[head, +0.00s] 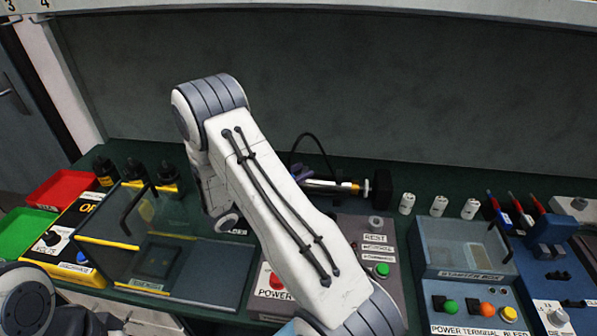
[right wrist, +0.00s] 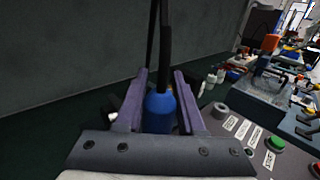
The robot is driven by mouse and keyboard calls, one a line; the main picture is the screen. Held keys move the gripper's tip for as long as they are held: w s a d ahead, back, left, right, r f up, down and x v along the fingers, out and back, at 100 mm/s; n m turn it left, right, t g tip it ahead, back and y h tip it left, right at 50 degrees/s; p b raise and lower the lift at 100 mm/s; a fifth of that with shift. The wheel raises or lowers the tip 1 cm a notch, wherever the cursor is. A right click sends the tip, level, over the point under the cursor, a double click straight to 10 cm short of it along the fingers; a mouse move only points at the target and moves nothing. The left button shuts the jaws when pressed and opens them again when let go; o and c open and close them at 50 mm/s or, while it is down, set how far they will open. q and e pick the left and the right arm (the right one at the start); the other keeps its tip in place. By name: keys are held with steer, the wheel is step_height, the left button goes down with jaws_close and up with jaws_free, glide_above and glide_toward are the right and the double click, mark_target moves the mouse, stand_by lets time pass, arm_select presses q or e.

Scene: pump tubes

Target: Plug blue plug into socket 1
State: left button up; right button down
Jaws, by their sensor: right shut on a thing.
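The blue plug (right wrist: 160,110) stands between the purple fingers of my right gripper (right wrist: 160,90) in the right wrist view. The fingers are shut on it, and a black cable rises from its top. In the head view my right arm hides the plug and most of the right gripper; a bit of purple finger (head: 302,172) shows past the arm, by a looping black cable (head: 312,138). I cannot make out a socket marked 1 in either view. My left gripper is not in view.
A grey box labelled REST (head: 376,238) with a green button is right of my arm. A hinged clear cover (head: 125,230) and red (head: 62,188) and green (head: 25,232) trays are left. White cylinders (head: 438,206) and a blue-grey bin (head: 465,258) are right. A dark wall is behind.

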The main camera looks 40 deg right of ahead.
step_height(320, 180, down, 6)
steer(key=b, duration=0.3)
steer(key=shift+s+r+b, duration=0.1)
steer(key=shift+r+b, duration=0.1)
steer(key=shift+b, duration=0.2)
stand_by(1.4)
steer(key=shift+f+b, duration=1.2)
steer(key=shift+f, duration=0.75)
steer(key=shift+c, duration=2.2)
jaws_free()
steer(key=a+b, duration=0.1)
steer(key=a, duration=0.9)
steer(key=shift+w+a+b, duration=0.2)
steer(key=shift+b, duration=0.2)
